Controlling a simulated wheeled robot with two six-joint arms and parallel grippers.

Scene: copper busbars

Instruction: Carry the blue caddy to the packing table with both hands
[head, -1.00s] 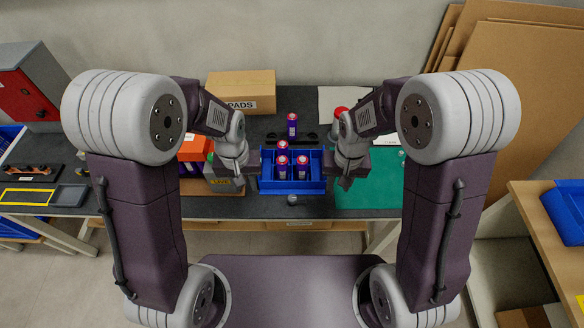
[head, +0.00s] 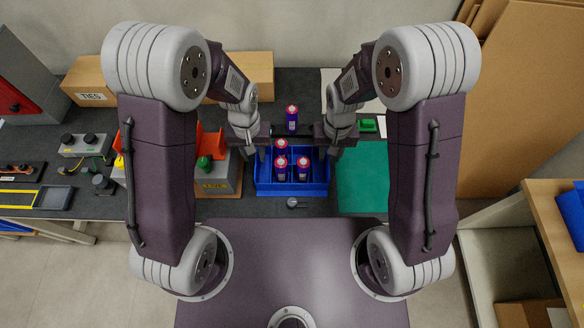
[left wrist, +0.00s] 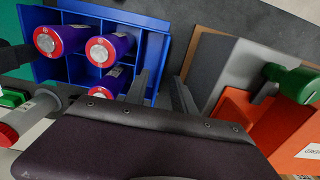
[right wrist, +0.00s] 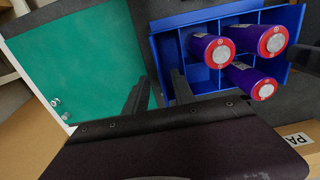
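The blue caddy (head: 292,190) stands upright on the dark workbench, with three purple red-topped cans in its compartments. It also shows in the left wrist view (left wrist: 80,72) and the right wrist view (right wrist: 172,55). My left gripper (head: 257,153) is open at the caddy's left end; in its wrist view the fingers (left wrist: 160,92) appear on either side of the end wall. My right gripper (head: 326,152) is open at the right end, its fingers (right wrist: 158,92) likewise either side of that wall. Neither visibly grips. A wooden table (head: 545,212) stands at the right; no label marks it as the packing table.
Another purple can (head: 292,113) stands behind the caddy. A green mat (head: 362,175) lies right of it; a grey box (head: 214,182) and orange bin are close on the left. A small round grey object (head: 292,202) lies in front. Floor shows between bench and wooden table.

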